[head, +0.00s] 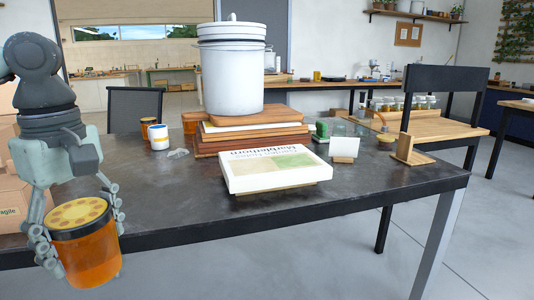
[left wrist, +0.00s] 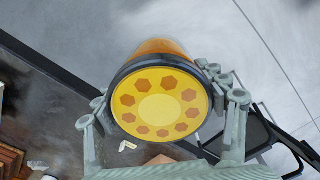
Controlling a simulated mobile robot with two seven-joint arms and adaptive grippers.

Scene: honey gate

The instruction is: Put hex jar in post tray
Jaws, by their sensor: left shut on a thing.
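The hex jar (head: 88,258) is an amber jar with a dark rim and a yellow lid marked with brown hexagons. My left gripper (head: 82,238) is shut on it, with a finger on either side. The jar hangs slightly tilted at the near left table edge. In the left wrist view, its lid (left wrist: 160,103) faces the camera between the fingers, with floor and table edge behind. I cannot tell for sure which thing is the post tray; a small wooden piece with an upright part (head: 406,147) stands at the table's right. My right gripper is not in view.
On the dark table (head: 180,205) lie a white Marblethorn box (head: 272,170) and a stack of boards (head: 250,140) bearing a white bucket (head: 232,80). Small jars (head: 158,138) stand left of the stack, a white card (head: 344,148) right. The table's front left is clear.

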